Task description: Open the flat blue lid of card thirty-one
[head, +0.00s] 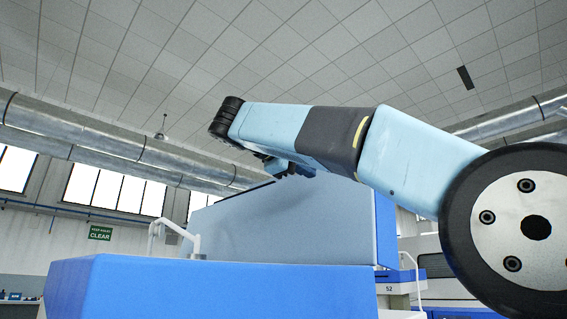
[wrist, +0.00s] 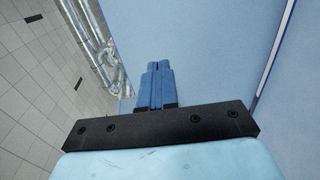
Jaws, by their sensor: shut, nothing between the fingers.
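A large flat panel with a pale blue face and a brighter blue right edge, which looks like the lid (head: 290,230), stands raised and steep behind a blue machine housing (head: 180,285) in the head view. Its pale face also fills much of the wrist view (wrist: 215,60). My gripper (head: 285,170) is close to the panel's top edge, partly hidden by my arm. In the wrist view my gripper's blue fingers (wrist: 154,66) are together with nothing between them, in front of the panel face. I cannot tell whether they touch it. No number thirty-one is readable.
A white bent rail (head: 175,232) stands on the left behind the housing. Silver ducts (head: 110,145) run below the ceiling.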

